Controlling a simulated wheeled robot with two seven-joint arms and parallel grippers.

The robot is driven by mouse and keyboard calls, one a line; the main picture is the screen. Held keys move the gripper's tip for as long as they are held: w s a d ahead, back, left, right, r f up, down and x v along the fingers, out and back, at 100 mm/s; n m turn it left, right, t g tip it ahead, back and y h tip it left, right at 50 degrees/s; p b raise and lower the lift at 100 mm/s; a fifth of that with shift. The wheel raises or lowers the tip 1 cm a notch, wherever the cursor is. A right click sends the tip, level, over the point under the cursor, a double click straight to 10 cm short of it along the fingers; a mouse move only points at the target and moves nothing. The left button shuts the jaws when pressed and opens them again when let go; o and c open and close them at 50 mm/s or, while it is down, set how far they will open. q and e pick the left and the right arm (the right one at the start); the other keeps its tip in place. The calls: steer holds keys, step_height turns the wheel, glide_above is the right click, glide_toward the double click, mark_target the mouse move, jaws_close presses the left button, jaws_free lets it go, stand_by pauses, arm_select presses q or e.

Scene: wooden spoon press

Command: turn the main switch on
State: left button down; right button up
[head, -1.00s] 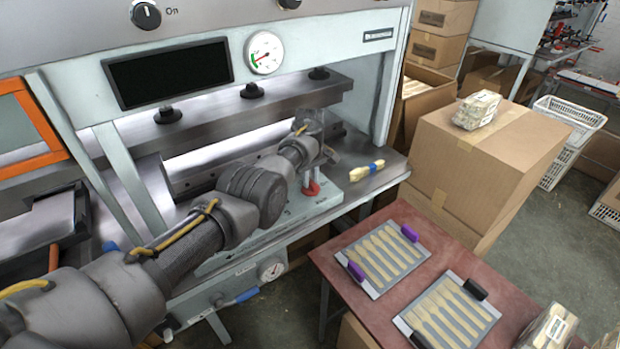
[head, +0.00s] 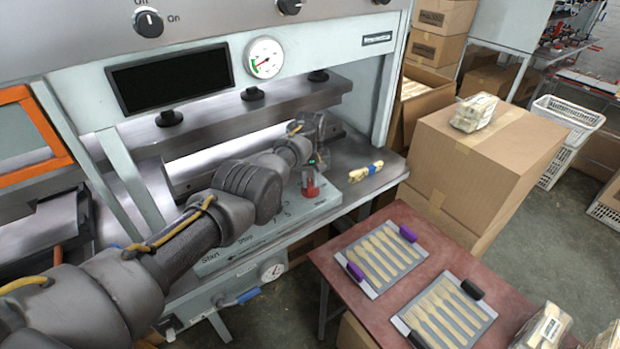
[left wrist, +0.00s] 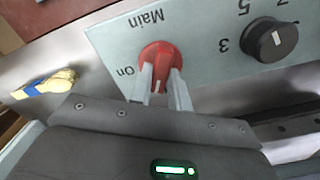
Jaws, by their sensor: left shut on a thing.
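The red main switch (head: 309,187) sits on the light grey panel at the front of the press, under my left gripper (head: 310,174). In the left wrist view the red switch (left wrist: 156,55) has the word "Main" above it and "On" to its left, both upside down. My left gripper (left wrist: 160,88) is shut on the switch's raised handle, one finger on each side. A short white mark shows on the handle between the fingers. I cannot tell for sure whether it points at "On". The dark display (head: 172,80) is black. My right gripper is not in view.
A black numbered knob (left wrist: 272,40) is beside the switch. A blue-banded bundle of sticks (head: 366,171) lies on the press ledge. A red table (head: 420,222) with two trays of wooden spoons stands right of the press. Cardboard boxes (head: 500,150) stand behind it.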

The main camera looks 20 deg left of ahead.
mark_target(311, 183)
arm_select(q)
steer(key=m, duration=0.5)
steer(key=shift+m, duration=0.3)
steer(key=m, duration=0.6)
steer(key=shift+d+b, duration=0.1)
steer(key=shift+b, duration=0.3)
steer(key=shift+m, duration=0.4)
steer(key=c, duration=1.3)
jaws_free()
steer(key=shift+w, duration=0.1)
step_height(311, 183, up, 11)
steer(key=p, duration=1)
steer(key=shift+f+p, duration=0.15)
steer(key=shift+p, duration=0.15)
